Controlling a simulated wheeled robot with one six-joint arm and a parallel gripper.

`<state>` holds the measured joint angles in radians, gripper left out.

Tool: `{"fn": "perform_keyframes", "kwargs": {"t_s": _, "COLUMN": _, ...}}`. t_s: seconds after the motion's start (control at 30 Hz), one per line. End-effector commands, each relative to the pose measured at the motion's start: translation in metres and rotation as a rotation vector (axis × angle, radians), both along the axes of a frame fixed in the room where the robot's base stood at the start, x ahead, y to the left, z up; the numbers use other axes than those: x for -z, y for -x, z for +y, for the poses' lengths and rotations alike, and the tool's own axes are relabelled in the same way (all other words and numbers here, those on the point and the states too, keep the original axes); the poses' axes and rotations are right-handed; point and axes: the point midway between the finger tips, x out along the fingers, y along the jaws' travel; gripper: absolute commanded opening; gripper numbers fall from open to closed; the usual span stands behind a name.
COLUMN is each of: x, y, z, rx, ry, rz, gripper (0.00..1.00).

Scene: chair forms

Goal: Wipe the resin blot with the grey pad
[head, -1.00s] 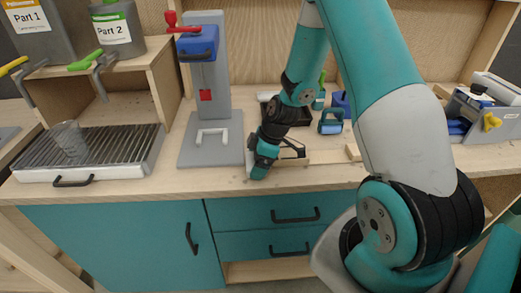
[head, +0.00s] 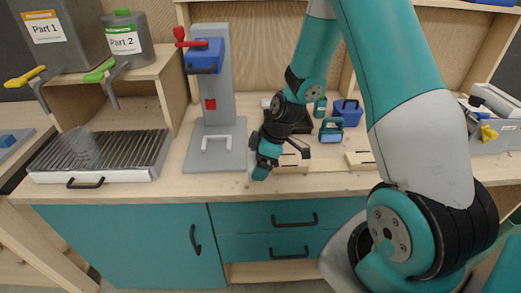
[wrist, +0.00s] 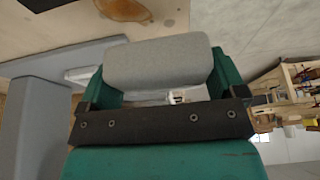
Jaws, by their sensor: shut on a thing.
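My gripper (head: 262,168) is low over the bench near its front edge, just right of the grey press base. In the wrist view my gripper (wrist: 160,72) is shut on the grey pad (wrist: 158,62), a rounded grey block held between its two green fingers. A brown, glossy-looking patch, which looks like the resin blot (wrist: 124,8), lies on the wood at the top of the wrist view, beyond the pad's edge. Its outline is cut by the frame. I cannot make out the pad or the blot in the head view, nor tell whether the pad touches the bench.
The grey press (head: 212,95) with a blue head stands left of my gripper. A grooved drain tray (head: 100,155) is further left, below two labelled canisters. Wooden pieces (head: 360,160) and blue items (head: 331,130) lie right and behind. The bench front edge is close.

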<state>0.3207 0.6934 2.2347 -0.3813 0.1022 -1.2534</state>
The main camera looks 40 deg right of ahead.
Motion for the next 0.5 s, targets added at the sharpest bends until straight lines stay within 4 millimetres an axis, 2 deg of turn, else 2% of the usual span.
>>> {"fn": "perform_keyframes", "kwargs": {"t_s": 0.03, "x": -0.009, "y": 0.0, "z": 0.001, "rx": -0.003, "ry": 0.001, "rz": -0.001, "gripper": 0.64}}
{"fn": "perform_keyframes", "kwargs": {"t_s": 0.2, "x": -0.019, "y": -0.001, "z": 0.004, "rx": -0.008, "ry": 0.001, "rz": -0.001, "gripper": 0.64}}
{"fn": "perform_keyframes", "kwargs": {"t_s": 0.5, "x": -0.019, "y": -0.001, "z": 0.005, "rx": -0.009, "ry": 0.0, "rz": 0.0, "gripper": 0.64}}
